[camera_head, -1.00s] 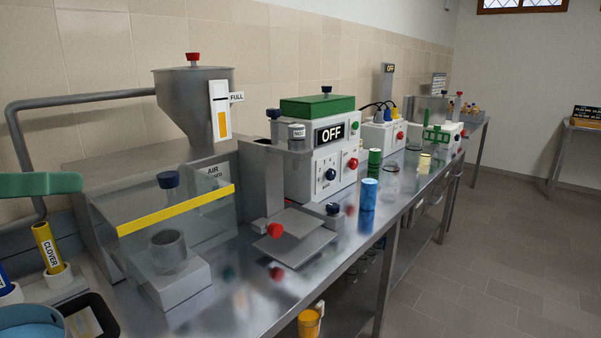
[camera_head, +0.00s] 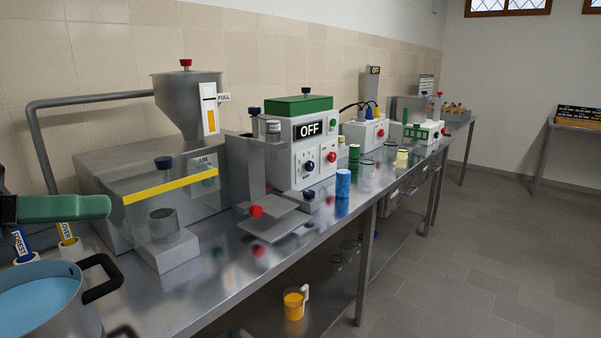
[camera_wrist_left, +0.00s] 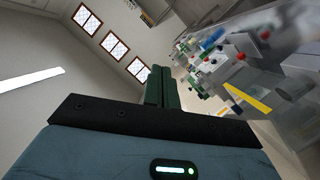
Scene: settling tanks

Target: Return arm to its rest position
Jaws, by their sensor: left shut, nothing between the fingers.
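My left gripper (camera_head: 95,207) shows at the left edge of the head view, its green fingers pointing right. The fingers are shut with nothing between them. They appear above a grey pot and in front of the bench's left end. In the left wrist view the two green fingers (camera_wrist_left: 161,88) lie side by side, with the bench off to the right and windows at upper left. My right gripper is not in view.
The pot (camera_head: 75,320) of blue liquid is at lower left. A clear-fronted box with a yellow bar (camera_head: 168,188) and a grey hopper (camera_head: 190,98) stand on the metal bench (camera_head: 225,270). The machine marked OFF (camera_head: 305,155) is beyond. Open floor (camera_head: 480,260) lies right.

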